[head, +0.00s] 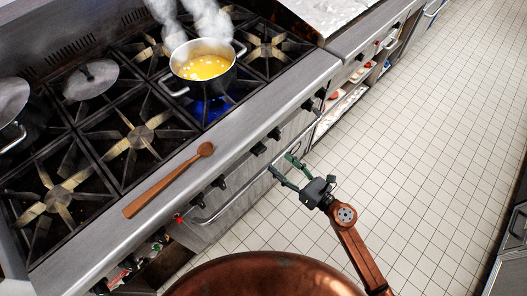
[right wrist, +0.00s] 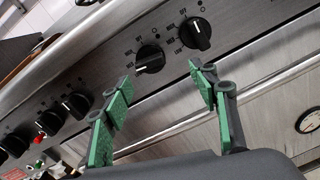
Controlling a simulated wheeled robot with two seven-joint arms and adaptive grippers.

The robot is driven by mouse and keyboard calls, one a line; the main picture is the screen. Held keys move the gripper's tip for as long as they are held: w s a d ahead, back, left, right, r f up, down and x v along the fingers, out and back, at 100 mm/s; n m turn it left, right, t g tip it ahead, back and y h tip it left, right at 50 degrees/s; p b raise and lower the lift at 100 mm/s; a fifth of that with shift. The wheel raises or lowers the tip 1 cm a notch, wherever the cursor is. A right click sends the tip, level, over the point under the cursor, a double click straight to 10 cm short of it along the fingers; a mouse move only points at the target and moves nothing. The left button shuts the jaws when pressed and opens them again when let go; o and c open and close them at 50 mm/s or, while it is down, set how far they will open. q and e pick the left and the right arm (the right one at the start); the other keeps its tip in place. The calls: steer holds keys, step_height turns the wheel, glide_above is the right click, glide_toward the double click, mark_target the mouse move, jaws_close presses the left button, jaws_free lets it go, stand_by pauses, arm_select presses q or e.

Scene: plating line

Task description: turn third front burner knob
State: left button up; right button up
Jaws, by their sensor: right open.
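Black burner knobs sit along the stove's steel front panel. In the head view two of them, one knob (head: 258,149) and its neighbour (head: 275,133), are closest to my right gripper (head: 282,168). The right wrist view shows a pair, a left knob (right wrist: 150,58) and a right knob (right wrist: 196,33), beyond the open green fingers of that gripper (right wrist: 163,92). The fingers are empty and apart from the knobs. I cannot tell which knob is counted as third. My left gripper is not in view.
A steaming pot (head: 205,67) of yellow liquid stands over a blue flame. A wooden spoon (head: 168,182) lies on the stove's front ledge. A rail (head: 232,200) runs below the knobs. The tiled floor (head: 430,130) is clear at right. A copper rounded surface fills the bottom.

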mark_target(263, 152)
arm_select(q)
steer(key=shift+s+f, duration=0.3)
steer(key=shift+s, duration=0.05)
arm_select(e)
steer(key=shift+n+y, duration=0.3)
steer(key=shift+n, duration=0.4)
steer(key=x, duration=0.5)
steer(key=s+a+x, duration=0.1)
steer(key=x, duration=0.2)
steer(key=shift+r, duration=0.3)
steer(key=shift+c, duration=0.5)
steer(key=c, duration=1.1)
steer(key=shift+o, duration=0.2)
